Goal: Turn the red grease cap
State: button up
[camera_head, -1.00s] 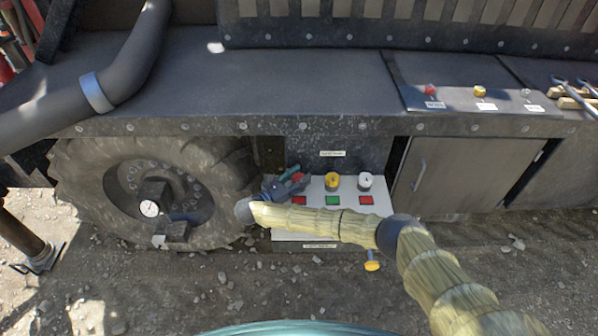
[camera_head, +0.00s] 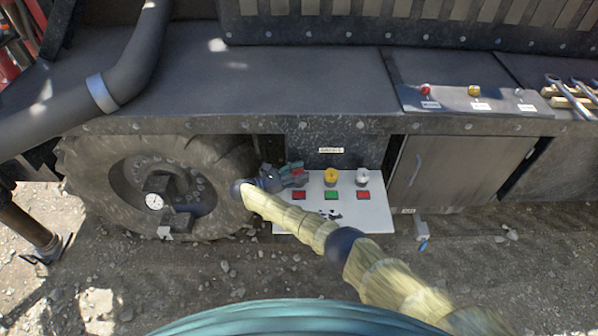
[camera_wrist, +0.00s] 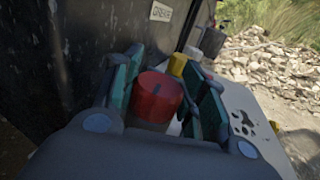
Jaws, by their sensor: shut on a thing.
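The red grease cap (camera_wrist: 156,98) sits between the two teal-padded fingers of my gripper (camera_wrist: 163,95) in the wrist view, its dark top mark facing up. My gripper is shut on it. In the head view my gripper (camera_head: 296,172) is at the left end of a white panel (camera_head: 373,215) and hides most of the red cap. A yellow cap (camera_head: 331,175) and a white cap (camera_head: 362,177) stand to the right in the same row. They also show behind the fingers in the wrist view, the yellow one (camera_wrist: 178,64) nearer.
Red and green squares mark the panel before the caps. A big tyre (camera_head: 110,185) stands close left of my gripper. A dark ledge (camera_head: 290,85) overhangs behind. A cabinet door (camera_head: 420,172) and a small blue-handled valve (camera_head: 422,235) are at right. Gravel lies in front.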

jog(key=shift+m+g+h, duration=0.5)
jog(key=shift+m+g, duration=0.7)
jog(key=shift+g, duration=0.6)
jog(key=o, duration=1)
jog(key=shift+o, duration=0.2)
jog(key=shift+t, duration=0.3)
jog(key=shift+n+t+y+b, duration=0.35)
jog(key=shift+n+t+y, duration=0.45)
jog(key=shift+n+t, duration=1.05)
jog(key=t+y+b, duration=0.1)
jog(key=n+t+b, duration=0.1)
jog(key=t+b, duration=0.1)
jog(key=shift+f+n+y, duration=0.2)
jog(key=shift+n+y, duration=0.05)
jog(key=shift+y, duration=0.15)
jog(key=n+t+y+b, duration=0.2)
jog(key=t+b, duration=0.1)
jog(key=b, duration=0.7)
jog(key=shift+n+y, duration=0.4)
jog(key=n+t+y+b, duration=0.1)
jog(key=t+y+b, duration=0.1)
jog(key=b, duration=0.5)
jog(key=shift+n+b, duration=0.3)
jog(key=shift+n, duration=0.1)
